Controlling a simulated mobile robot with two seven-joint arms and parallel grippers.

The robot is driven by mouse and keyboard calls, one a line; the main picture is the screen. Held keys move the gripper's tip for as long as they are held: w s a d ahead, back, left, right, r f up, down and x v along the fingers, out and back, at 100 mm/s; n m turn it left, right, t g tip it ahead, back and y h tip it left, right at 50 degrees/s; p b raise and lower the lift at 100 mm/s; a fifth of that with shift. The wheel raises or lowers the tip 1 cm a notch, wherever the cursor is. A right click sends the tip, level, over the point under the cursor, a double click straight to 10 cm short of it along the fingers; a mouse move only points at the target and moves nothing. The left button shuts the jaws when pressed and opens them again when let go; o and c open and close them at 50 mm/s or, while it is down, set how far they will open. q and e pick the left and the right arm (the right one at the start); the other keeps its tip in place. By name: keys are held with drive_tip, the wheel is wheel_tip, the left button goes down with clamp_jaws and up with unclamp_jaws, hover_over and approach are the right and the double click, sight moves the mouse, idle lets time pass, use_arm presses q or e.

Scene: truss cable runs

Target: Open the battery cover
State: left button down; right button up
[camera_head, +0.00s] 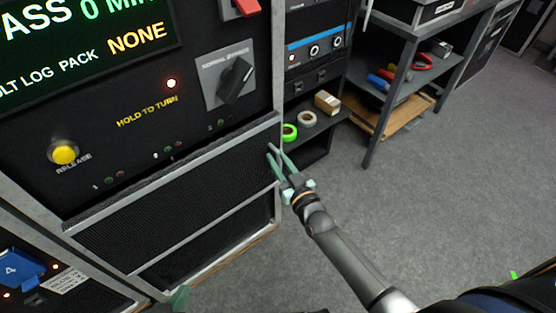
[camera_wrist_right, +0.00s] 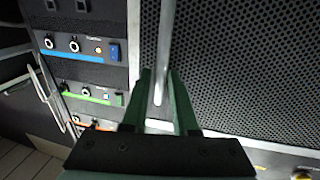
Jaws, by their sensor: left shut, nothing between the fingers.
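A black mesh panel with a grey metal frame (camera_head: 170,210) sits below the control face, apparently the battery cover; it looks closed. A slim metal bar (camera_wrist_right: 161,60) stands out before the mesh near its right edge. My right gripper (camera_head: 278,157) is at that edge. In the right wrist view its green fingers (camera_wrist_right: 160,76) stand apart on either side of the bar; I cannot tell whether they touch it. My left gripper (camera_head: 180,297) shows only as a pale green tip at the bottom edge, low before the cabinet; the rest is out of view.
Above the panel are a black rotary switch (camera_head: 236,79) and a yellow release button (camera_head: 64,152). To the right, a shelf holds green tape (camera_head: 289,131) and a small box (camera_head: 327,102). A grey workbench (camera_head: 405,70) stands beyond. The carpet floor (camera_head: 430,190) at right is clear.

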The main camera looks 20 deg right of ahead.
drive_tip(key=shift+w, duration=0.1)
drive_tip(key=shift+c, duration=0.4)
clamp_jaws()
idle(1.0)
